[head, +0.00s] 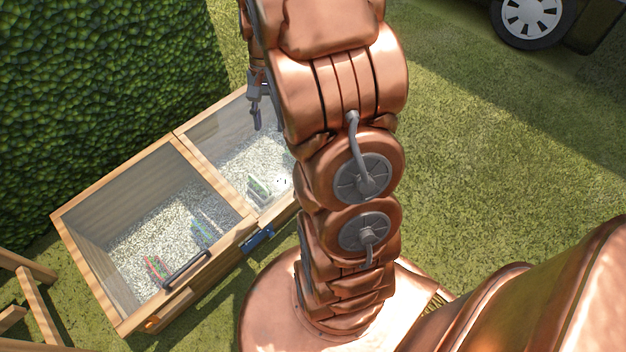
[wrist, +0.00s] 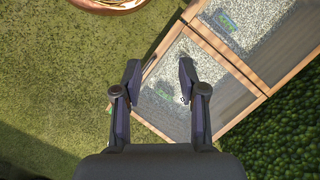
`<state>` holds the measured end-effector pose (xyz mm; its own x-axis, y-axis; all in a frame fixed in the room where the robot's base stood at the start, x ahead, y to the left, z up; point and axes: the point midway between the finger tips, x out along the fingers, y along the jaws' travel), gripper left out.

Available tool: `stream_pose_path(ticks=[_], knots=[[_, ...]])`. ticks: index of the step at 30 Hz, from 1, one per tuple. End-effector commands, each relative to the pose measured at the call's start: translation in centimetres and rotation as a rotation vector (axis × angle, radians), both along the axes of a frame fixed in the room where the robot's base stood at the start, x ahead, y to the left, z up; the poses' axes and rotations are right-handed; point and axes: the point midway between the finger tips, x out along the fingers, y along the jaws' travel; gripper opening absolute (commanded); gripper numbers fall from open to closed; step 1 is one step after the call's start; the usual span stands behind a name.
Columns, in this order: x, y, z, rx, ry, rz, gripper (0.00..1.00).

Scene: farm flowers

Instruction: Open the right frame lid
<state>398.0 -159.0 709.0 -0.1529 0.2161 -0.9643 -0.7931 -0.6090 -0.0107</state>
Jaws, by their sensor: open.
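A wooden cold frame with two glazed lids stands on the grass in the head view. The right frame lid (head: 232,130) looks shut, and my arm hides its right part. Its handle cannot be made out in the head view. In the wrist view the same lid (wrist: 225,100) lies below and beyond my fingers. In the head view my gripper (head: 258,108) hangs above the right frame, partly behind my arm. Contact with the lid cannot be told.
The left frame lid (head: 165,215) looks shut, with a dark handle (head: 187,270) at its front edge. A blue label (head: 257,238) is on the front. A hedge (head: 110,90) stands close behind. Wooden bars (head: 35,300) stand at lower left. Open grass (head: 500,180) lies right.

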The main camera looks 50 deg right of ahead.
Motion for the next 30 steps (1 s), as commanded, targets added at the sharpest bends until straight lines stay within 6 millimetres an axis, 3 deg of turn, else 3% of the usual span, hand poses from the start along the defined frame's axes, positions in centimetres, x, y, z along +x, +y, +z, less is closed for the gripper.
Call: stream_pose_path(ticks=[1, 12, 21, 25, 30], knots=[[0.7, -1.5, -3.3, 0.005, 0.005, -0.045, 0.41], [3.3, -11.2, -18.7, 0.049, 0.033, -0.355, 0.41], [3.2, -18.0, -30.8, 0.096, 0.048, -0.579, 0.41], [3.0, -19.7, -33.9, 0.108, 0.049, -0.638, 0.41], [2.9, -20.6, -35.6, 0.116, 0.049, -0.673, 0.41]])
